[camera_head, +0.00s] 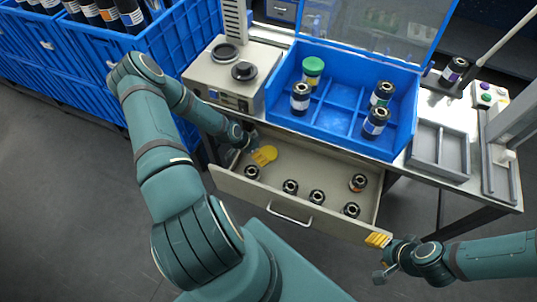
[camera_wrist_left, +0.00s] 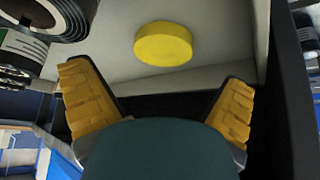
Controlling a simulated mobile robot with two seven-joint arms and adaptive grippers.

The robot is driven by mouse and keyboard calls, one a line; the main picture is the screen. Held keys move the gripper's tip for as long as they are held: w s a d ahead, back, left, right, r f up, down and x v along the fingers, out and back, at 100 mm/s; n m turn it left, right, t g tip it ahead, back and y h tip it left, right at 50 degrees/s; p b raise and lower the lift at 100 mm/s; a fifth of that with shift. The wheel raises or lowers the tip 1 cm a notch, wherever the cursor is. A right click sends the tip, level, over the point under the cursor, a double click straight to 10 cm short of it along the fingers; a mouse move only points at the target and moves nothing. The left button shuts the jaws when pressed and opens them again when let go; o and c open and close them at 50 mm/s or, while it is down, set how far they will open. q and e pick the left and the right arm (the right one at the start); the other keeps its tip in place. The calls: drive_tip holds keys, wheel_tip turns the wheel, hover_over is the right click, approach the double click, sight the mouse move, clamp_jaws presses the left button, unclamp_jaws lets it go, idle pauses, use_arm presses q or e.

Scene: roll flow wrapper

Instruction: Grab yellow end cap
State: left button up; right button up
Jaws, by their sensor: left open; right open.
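The yellow end cap (camera_wrist_left: 163,44) is a round disc lying on the drawer floor. In the left wrist view it sits ahead of and between the spread fingers of my left gripper (camera_wrist_left: 158,105), which is open and empty. In the head view the yellow end cap (camera_head: 270,152) lies at the back left of the open drawer, right beside the fingers of my left gripper (camera_head: 261,157). The fingers partly overlap it there, and I cannot tell whether they touch. My right gripper (camera_head: 380,244) is open and empty outside the drawer's front right corner.
The open drawer (camera_head: 225,180) holds several dark rolls, one (camera_head: 252,172) close to my left gripper. Above it stand a blue divided bin (camera_head: 345,112) with rolls, a grey machine (camera_head: 222,85) and a grey tray (camera_head: 428,160). Blue crates (camera_head: 160,50) stand at the left.

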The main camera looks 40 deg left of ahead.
sight(267, 153)
use_arm(q)
drive_tip(key=shift+b+x, duration=0.8)
drive_tip(key=shift+x, duration=1.9)
drive_tip(key=shift+a, duration=0.15)
drive_tip(key=shift+c, duration=0.3)
drive_tip(key=c, duration=0.7)
